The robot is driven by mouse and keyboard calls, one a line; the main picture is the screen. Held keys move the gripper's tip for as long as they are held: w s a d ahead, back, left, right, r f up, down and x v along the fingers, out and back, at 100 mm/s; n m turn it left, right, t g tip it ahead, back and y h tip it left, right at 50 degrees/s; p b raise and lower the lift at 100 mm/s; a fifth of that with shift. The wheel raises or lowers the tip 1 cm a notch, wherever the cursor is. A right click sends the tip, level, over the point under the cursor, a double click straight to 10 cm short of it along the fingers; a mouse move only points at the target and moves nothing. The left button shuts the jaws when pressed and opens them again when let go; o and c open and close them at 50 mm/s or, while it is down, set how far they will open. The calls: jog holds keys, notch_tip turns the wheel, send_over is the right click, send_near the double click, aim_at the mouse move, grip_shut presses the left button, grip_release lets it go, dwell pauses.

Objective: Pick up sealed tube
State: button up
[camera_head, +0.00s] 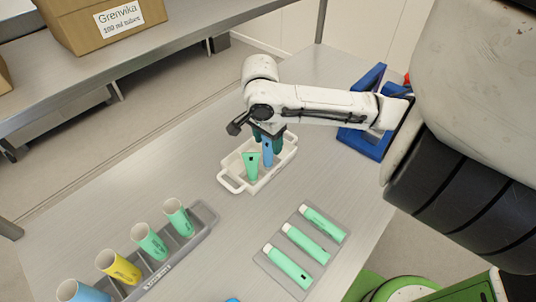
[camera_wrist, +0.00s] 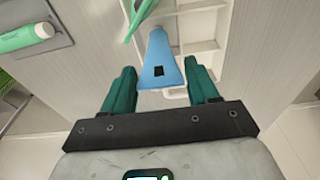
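A blue sealed tube (camera_head: 267,152) stands with its wide flat end up in the white tray (camera_head: 231,185). In the wrist view the blue tube (camera_wrist: 161,62) lies between the two green fingers of my gripper (camera_wrist: 161,80). In the head view my gripper (camera_head: 268,136) is over the tray, its fingers beside the upper part of the tube. The finger faces look very close to the tube's edges; I cannot tell whether they press on it. A green tube (camera_head: 251,165) stands in the same tray, just left of the blue one.
Several open tubes stand in a grey rack (camera_head: 205,214) at the front left. Three green tubes lie on a flat grey holder (camera_head: 265,262) at the front right. A blue frame (camera_head: 367,140) stands behind my arm. A cardboard box (camera_head: 100,22) is on a shelf.

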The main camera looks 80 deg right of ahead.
jog(key=c, duration=1)
jog(key=shift+r, duration=0.15)
